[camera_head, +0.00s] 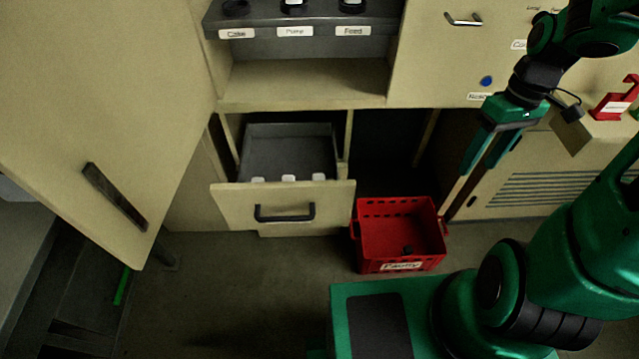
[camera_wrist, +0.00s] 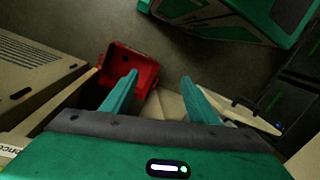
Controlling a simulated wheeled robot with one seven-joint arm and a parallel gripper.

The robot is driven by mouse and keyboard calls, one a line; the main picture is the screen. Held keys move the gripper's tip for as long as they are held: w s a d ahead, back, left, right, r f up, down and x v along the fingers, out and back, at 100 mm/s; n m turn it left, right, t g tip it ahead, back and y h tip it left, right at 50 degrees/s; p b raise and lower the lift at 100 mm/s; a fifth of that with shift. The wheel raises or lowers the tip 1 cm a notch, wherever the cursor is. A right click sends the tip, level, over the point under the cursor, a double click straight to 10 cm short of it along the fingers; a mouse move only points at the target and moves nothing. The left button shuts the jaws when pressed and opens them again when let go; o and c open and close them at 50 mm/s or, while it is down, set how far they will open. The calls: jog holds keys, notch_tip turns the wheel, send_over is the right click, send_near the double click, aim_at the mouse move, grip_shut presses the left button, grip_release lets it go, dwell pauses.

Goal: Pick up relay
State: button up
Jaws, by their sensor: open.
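My gripper (camera_head: 479,167) is open and empty, its green fingers pointing down, above and to the right of the red crate in the head view. Its two spread fingers also show in the wrist view (camera_wrist: 160,78). No part is clearly recognisable as a relay. Several small pale pieces (camera_head: 289,178) show at the front of the open drawer (camera_head: 290,206); I cannot tell whether they are relays or labels. The crate also shows in the wrist view (camera_wrist: 128,58), beyond the left finger.
A large cabinet door (camera_head: 90,110) stands open at the left. A red device (camera_head: 617,98) stands at the right. The floor (camera_head: 230,290) before the drawer is clear.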

jog(key=w+a+f+n+y, duration=0.2)
jog(key=w+a+f+n, duration=0.25)
jog(key=f, duration=0.25)
jog(key=n+t+y, duration=0.1)
jog(key=n+y, duration=0.9)
jog(key=n, duration=0.1)
send_near(319, 178)
jog(key=shift+m, duration=0.25)
jog(key=x, duration=1.1)
jog(key=shift+a, duration=0.1)
jog(key=shift+c, duration=0.6)
jog(key=c, duration=1.1)
